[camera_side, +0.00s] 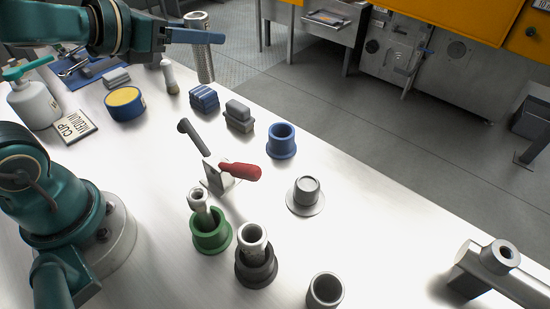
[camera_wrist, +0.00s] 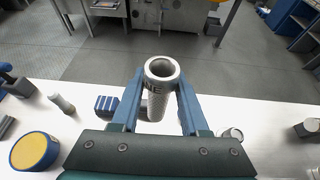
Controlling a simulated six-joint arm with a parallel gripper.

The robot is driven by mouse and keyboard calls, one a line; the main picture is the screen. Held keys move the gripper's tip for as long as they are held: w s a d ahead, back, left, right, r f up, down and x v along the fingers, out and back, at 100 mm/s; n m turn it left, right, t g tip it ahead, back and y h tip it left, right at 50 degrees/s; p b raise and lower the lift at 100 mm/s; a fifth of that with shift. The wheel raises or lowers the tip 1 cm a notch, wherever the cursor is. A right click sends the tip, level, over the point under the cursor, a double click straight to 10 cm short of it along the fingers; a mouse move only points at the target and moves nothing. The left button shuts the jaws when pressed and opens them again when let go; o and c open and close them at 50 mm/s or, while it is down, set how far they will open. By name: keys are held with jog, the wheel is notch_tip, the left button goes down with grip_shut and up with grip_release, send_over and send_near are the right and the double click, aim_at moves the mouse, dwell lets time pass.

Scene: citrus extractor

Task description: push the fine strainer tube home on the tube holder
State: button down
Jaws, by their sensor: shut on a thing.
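My gripper (camera_side: 197,37) is shut on a perforated metal tube, the fine strainer tube (camera_side: 203,60), and holds it upright above the far left of the table. In the wrist view the tube (camera_wrist: 160,88) stands between the two blue fingers of my gripper (camera_wrist: 159,98), with its open ring end toward the camera and partly hidden lettering on its side. A short metal stub on a round flange (camera_side: 306,191), which looks like the tube holder, stands on the table in the side view, well apart from the tube. Nothing is on the stub.
A green cup (camera_side: 211,240) and a dark grey cup (camera_side: 256,268) each hold a tube. A blue cup (camera_side: 281,141) and a grey cup (camera_side: 325,290) look empty. A red-handled lever (camera_side: 240,171) stands mid-table. A steel pipe fitting (camera_side: 495,270) is at right.

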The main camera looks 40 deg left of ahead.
jog(key=w+d+m+g+h, duration=0.1)
jog(key=d+m+g+h, duration=0.4)
jog(key=d+m+h, duration=1)
jog(key=s+d+f+m+g, duration=0.2)
jog(key=s+d+g, duration=0.4)
jog(key=d, duration=0.3)
jog(key=s+d+f+m+g+y, duration=0.1)
jog(key=s+d+m+g, duration=0.3)
jog(key=d, duration=0.5)
jog(key=shift+s+d+f+g, duration=0.15)
jog(key=shift+s+f+g, duration=0.6)
jog(key=shift+s+g, duration=0.25)
jog(key=shift+w, duration=0.1)
jog(key=shift+f, duration=2.5)
jog(key=shift+f, duration=2.65)
jog(key=shift+r, duration=0.15)
